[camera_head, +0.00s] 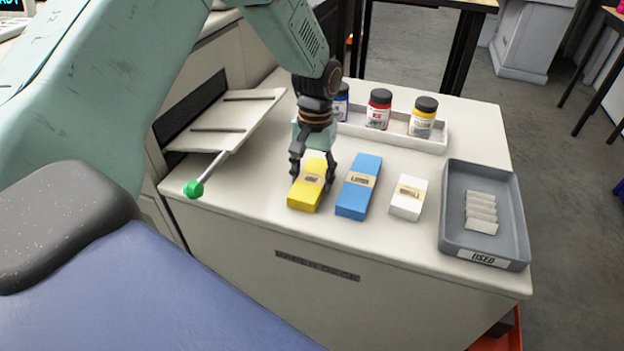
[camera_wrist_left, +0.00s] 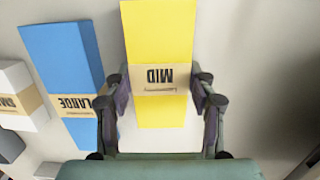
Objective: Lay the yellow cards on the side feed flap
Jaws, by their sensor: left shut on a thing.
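The yellow cards (camera_head: 306,192) are a block with a tan paper band, standing on the white cabinet top. In the left wrist view the yellow block (camera_wrist_left: 162,108) shows the word MID on its band. My left gripper (camera_head: 313,172) is over the block with a finger on each side, shut on it. The fingers (camera_wrist_left: 161,95) also show on both sides in the left wrist view. The side feed flap (camera_head: 228,118) is a pale sloped tray to the left of the gripper, with dark rails and a green-knobbed lever (camera_head: 194,188). It is empty. My right gripper is not in view.
A blue block (camera_head: 358,186) and a smaller white block (camera_head: 409,197) stand right of the yellow one. A grey tray (camera_head: 452,215) marked USED holds several pale pieces. A white tray (camera_head: 442,135) with bottles stands behind.

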